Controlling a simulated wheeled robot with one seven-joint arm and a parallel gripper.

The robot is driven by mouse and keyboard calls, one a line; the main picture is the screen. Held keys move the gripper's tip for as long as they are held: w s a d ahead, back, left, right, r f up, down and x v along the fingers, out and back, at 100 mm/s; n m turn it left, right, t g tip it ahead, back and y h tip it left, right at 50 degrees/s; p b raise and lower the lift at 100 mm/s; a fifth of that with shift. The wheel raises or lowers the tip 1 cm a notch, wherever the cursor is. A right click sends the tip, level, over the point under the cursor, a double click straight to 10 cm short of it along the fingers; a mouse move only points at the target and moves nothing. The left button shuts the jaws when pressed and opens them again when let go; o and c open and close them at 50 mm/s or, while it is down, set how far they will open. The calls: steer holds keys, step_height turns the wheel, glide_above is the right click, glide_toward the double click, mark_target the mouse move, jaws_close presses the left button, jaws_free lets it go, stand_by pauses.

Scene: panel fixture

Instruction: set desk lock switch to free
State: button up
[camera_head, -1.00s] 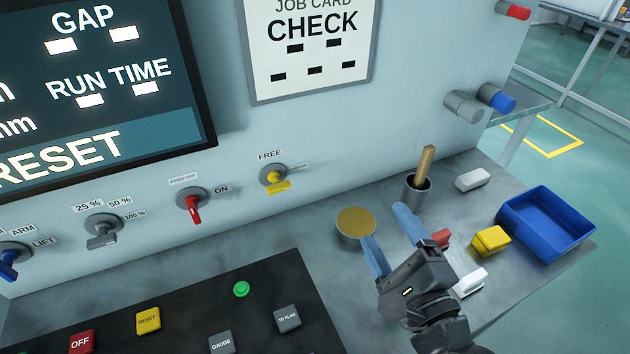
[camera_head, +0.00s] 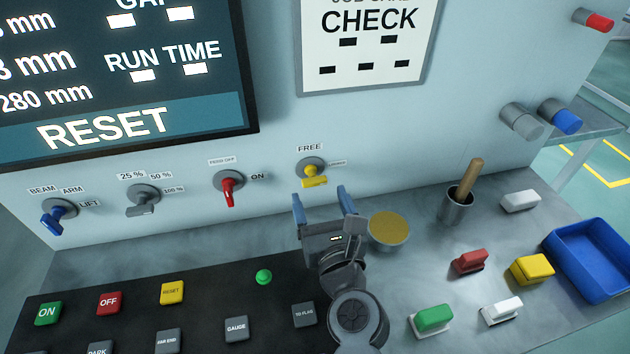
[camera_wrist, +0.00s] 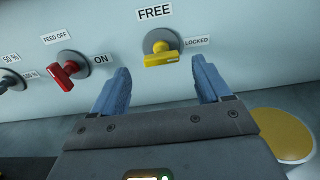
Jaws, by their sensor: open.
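The desk lock switch (camera_head: 311,171) is a yellow handle on a round grey plate on the pale panel. FREE is printed above it and LOCKED to its right. In the wrist view the yellow handle (camera_wrist: 161,59) lies roughly level, with its right end by the LOCKED label (camera_wrist: 197,42). My gripper (camera_head: 320,192) is open and empty, in front of and a little below the switch in the head view. In the wrist view my blue fingers (camera_wrist: 160,66) stand apart, one on each side below the handle, and no contact shows.
The red feed switch (camera_head: 229,188) is to the left on the panel. Below is a dark console with several buttons, including a green one (camera_head: 264,277). A yellow-topped round disc (camera_head: 389,229) sits just right of my gripper. A cup (camera_head: 456,207) with a wooden handle stands farther right.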

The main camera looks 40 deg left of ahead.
mark_target(316, 184)
steer(key=shift+b+x, duration=0.55)
steer(key=shift+x, duration=2.3)
steer(key=shift+r, duration=0.1)
steer(key=c, duration=1)
steer(key=shift+o, duration=0.2)
steer(key=shift+d, duration=0.1)
